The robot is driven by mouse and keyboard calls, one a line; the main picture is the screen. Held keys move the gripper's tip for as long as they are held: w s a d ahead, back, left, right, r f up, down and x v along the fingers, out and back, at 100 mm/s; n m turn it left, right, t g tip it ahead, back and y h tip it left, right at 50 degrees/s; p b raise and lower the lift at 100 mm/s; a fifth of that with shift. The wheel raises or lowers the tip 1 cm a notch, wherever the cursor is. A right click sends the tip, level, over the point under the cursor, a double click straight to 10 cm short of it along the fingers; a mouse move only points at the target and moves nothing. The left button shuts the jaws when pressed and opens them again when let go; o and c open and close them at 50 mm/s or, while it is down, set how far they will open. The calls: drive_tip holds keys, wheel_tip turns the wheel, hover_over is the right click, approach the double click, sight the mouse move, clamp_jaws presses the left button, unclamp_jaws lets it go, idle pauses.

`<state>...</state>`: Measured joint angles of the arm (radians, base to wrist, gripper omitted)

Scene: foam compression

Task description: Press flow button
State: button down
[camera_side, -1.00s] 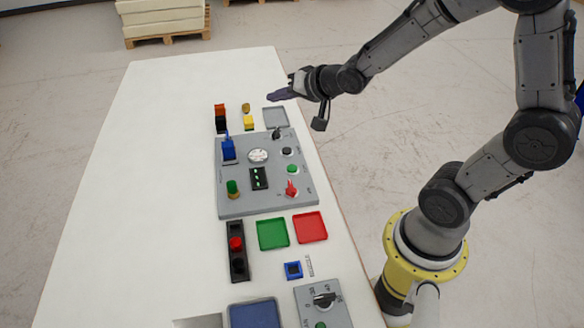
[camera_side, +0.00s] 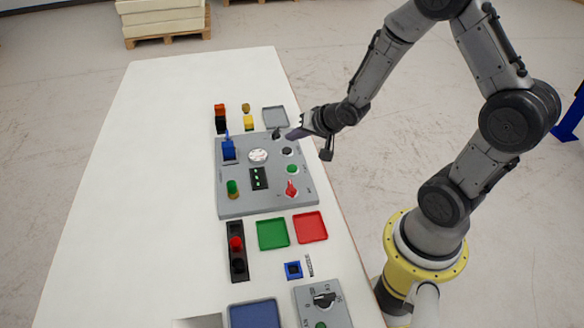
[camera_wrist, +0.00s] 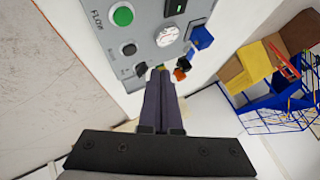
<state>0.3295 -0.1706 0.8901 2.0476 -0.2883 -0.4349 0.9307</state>
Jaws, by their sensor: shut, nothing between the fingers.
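The grey control panel (camera_side: 262,200) lies on the white table. Its green button (camera_side: 292,169) is on the panel's right side, and in the wrist view this green button (camera_wrist: 123,16) sits beside the printed word FLOW. A black button (camera_side: 287,151) is just beyond it, and this black button (camera_wrist: 129,49) also shows in the wrist view. My gripper (camera_side: 292,134) is shut and empty above the panel's far right corner, near a black knob (camera_side: 276,133). In the wrist view my gripper (camera_wrist: 160,72) points past the panel's edge, apart from the green button.
A white gauge (camera_side: 258,155), a blue part (camera_side: 228,150) and a red knob (camera_side: 291,189) stand on the panel. A grey tray (camera_side: 275,117) lies beyond it. Green (camera_side: 272,234) and red (camera_side: 310,227) trays lie nearer. The table's left side (camera_side: 130,180) is clear.

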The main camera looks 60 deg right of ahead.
sight(295, 170)
drive_tip(key=shift+f, duration=4.25)
drive_tip(key=shift+f, duration=0.4)
drive_tip(key=shift+f, duration=0.45)
drive_tip(key=shift+r, duration=0.85)
drive_tip(key=shift+r, duration=2.55)
